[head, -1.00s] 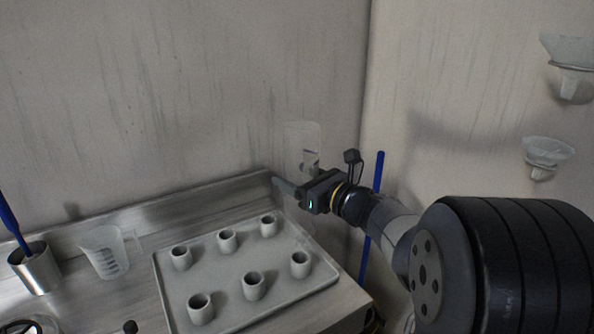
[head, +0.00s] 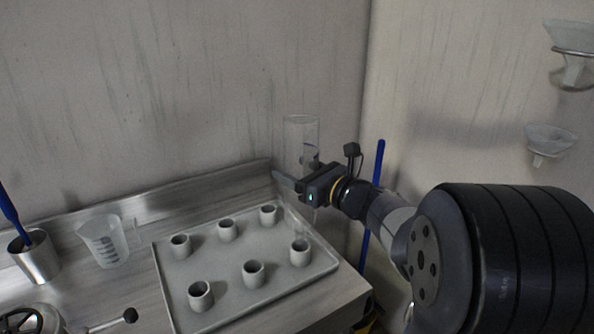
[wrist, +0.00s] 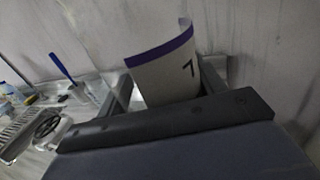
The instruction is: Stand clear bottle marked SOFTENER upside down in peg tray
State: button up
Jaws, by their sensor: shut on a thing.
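My gripper (head: 294,184) is shut on a clear bottle (head: 301,128), held roughly upright beyond the back right corner of the peg tray. In the wrist view the bottle's white label (wrist: 168,72) with a purple band and a dark mark sits between the fingers. The word on it cannot be read. The bottle is see-through and faint; its lower part is hard to make out, and I cannot tell which end is up. The grey peg tray (head: 228,290) lies on the steel counter with several short hollow pegs, all bare.
A clear measuring jug (head: 103,242) and a steel cup (head: 35,262) with a blue-handled tool stand left of the tray. A valve wheel (head: 20,321) is at the front left. Walls close in behind and right. Funnels (head: 550,140) hang on the right wall.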

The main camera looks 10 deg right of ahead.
jog(key=shift+f+b, duration=2.8)
jog(key=shift+b, duration=0.85)
jog(key=o, duration=1.1)
jog(key=shift+c, duration=0.2)
jog(key=b+v, duration=0.1)
jog(key=v, duration=0.9)
jog(key=shift+s+d, duration=0.2)
jog(key=shift+s, duration=0.15)
jog(key=p+x, duration=0.2)
jog(key=x, duration=0.8)
jog(key=shift+w+a+r, duration=0.2)
jog(key=shift+w+r, duration=0.15)
jog(key=shift+r, duration=0.05)
jog(key=shift+f, duration=0.1)
